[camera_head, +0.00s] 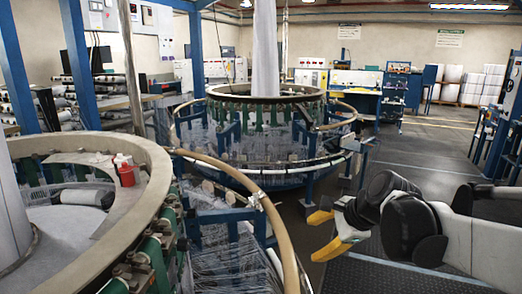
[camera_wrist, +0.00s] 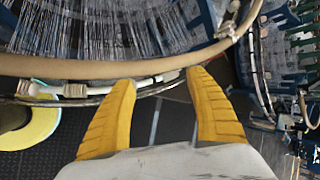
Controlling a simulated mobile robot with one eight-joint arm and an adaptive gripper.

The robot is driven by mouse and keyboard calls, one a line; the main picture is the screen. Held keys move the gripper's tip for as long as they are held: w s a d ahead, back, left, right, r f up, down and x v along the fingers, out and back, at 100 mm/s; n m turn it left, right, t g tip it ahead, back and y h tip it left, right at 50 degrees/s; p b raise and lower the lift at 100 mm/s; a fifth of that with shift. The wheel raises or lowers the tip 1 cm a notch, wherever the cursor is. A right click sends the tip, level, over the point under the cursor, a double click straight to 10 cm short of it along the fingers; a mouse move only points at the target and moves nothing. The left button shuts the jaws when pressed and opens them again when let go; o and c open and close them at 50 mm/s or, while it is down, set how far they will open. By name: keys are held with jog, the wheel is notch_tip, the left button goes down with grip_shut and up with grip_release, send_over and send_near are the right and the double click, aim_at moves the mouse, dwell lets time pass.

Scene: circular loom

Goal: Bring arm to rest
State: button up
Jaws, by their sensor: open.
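My gripper (camera_head: 322,232) is at the right of the head view, with my white and black arm reaching in from the right edge. Its yellow fingers are spread apart with nothing between them. In the wrist view my gripper (camera_wrist: 160,95) shows both yellow fingers, wide apart and empty. The tan ring rail (camera_wrist: 110,68) of the near circular loom passes just beyond the fingertips there. In the head view this rail (camera_head: 279,215) is left of the gripper, with a gap between them. I cannot tell whether the fingertips touch anything in the wrist view.
A second circular loom (camera_head: 262,170) stands behind. A red container (camera_head: 126,176) sits on the near loom's broad ring (camera_head: 150,190) at left. A dark textured platform (camera_head: 375,278) lies below my arm. Open floor (camera_head: 425,150) lies at the back right. A yellow disc (camera_wrist: 42,128) shows at the wrist view's left.

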jog(key=s+d+f+n+h, duration=0.2)
jog(key=s+n, duration=0.6)
jog(key=s, duration=0.2)
jog(key=s+d+f+n+t+h, duration=0.1)
jog(key=s+d+n+h, duration=0.1)
jog(key=s+n, duration=0.6)
jog(key=shift+s+d+f+n+h, duration=0.35)
jog(key=shift+s+d, duration=0.15)
jog(key=shift+s, duration=0.75)
jog(key=shift+c, duration=0.2)
